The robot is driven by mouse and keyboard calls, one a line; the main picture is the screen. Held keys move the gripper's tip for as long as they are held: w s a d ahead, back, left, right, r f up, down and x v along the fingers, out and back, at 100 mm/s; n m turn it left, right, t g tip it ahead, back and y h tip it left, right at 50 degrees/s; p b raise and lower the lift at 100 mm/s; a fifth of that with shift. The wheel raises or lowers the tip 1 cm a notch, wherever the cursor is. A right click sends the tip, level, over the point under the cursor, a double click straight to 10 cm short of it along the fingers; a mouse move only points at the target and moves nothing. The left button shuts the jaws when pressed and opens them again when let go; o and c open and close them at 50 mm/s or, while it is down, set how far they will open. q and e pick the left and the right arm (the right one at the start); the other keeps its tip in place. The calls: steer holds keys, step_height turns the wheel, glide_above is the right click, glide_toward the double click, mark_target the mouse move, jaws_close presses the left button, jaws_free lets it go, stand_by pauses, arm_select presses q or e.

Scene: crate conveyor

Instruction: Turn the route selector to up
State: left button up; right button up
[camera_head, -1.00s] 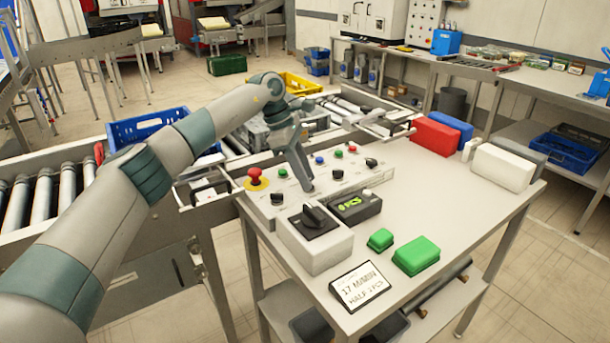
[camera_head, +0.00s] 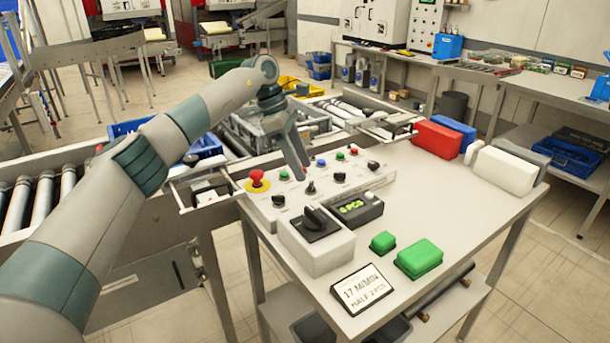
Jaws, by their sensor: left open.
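A grey control panel (camera_head: 262,212) stands on the table's left side. It carries several small black selector knobs, among them the front-left knob (camera_head: 278,202), the middle knob (camera_head: 311,188), another knob (camera_head: 340,178) and the far-right knob (camera_head: 373,167). Their labels are too small to read, so I cannot tell for sure which is the route selector. The middle knob's handle looks roughly upright in the picture. My left gripper (camera_head: 301,176) is open, pointing down just above and behind the middle knob, apart from it. My right gripper is not in view.
A red mushroom button (camera_head: 257,178) sits at the panel's left end. In front are a white box with a large black rotary switch (camera_head: 316,218) and a counter box (camera_head: 355,207). Green blocks (camera_head: 419,258) and a sign (camera_head: 362,289) lie nearer. The table's middle right is clear.

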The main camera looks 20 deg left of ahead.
arm_select(q)
steer(key=b+v, duration=0.1)
steer(key=v, duration=1.2)
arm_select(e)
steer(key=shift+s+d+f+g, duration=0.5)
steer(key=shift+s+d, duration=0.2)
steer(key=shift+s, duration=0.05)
